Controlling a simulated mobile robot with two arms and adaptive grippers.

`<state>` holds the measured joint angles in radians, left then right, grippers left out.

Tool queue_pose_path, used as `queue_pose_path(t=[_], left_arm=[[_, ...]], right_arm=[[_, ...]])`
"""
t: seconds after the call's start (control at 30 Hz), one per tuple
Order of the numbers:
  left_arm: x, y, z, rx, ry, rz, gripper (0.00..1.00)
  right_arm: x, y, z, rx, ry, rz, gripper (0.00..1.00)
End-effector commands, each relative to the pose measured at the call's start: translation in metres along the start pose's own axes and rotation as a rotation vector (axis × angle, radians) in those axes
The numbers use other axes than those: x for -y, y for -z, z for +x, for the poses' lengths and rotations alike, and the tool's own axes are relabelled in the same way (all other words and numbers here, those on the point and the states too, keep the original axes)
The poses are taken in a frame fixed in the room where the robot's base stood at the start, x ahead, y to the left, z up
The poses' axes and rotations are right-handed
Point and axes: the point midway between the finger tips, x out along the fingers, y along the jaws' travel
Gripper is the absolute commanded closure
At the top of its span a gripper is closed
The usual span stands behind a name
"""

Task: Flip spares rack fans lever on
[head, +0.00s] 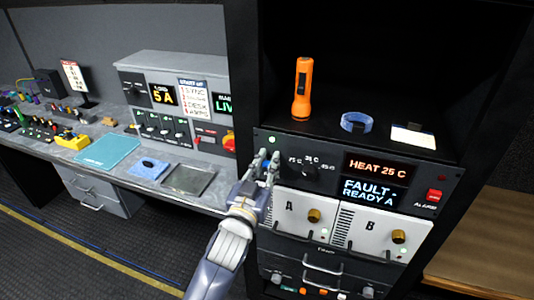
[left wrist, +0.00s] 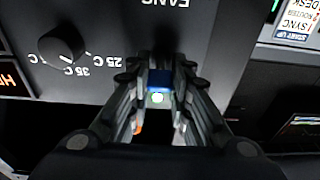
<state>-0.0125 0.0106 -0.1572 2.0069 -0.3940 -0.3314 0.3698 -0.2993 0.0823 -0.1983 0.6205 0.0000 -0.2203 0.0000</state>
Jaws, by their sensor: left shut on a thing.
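My left gripper (head: 265,157) is at the panel's left part, just below that lamp. The upside-down FANS label (left wrist: 165,3) is at the top edge. The fingers hide much of the lever, so I cannot tell its position. My right gripper is not in view.
The temperature knob (head: 310,172) is close to the right of my left gripper. Displays read "HEAT 25 C" (head: 377,167) and "FAULT - READY A" (head: 369,193). Drawers A (head: 300,213) and B (head: 372,234) are below. An orange flashlight (head: 302,90) stands on the shelf above.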

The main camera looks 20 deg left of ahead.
Motion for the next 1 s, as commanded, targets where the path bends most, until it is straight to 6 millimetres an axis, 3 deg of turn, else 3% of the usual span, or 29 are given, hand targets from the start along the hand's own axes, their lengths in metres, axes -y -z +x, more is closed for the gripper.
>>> queue_pose_path(t=[0.53,0.57,0.63,1.0], left_arm=[[-0.0002,0.0040,0.0009,0.062,-0.002,0.002,1.00],[-0.0002,0.0040,0.0009,0.062,-0.002,0.001,0.74],[-0.0002,0.0038,0.0009,0.062,-0.002,0.001,0.60],[-0.0004,0.0025,-0.0012,0.064,-0.002,0.001,0.60]], right_arm=[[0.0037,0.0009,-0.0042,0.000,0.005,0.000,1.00],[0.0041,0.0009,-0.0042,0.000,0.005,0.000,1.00],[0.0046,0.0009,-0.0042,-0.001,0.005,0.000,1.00],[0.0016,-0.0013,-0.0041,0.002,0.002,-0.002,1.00]])
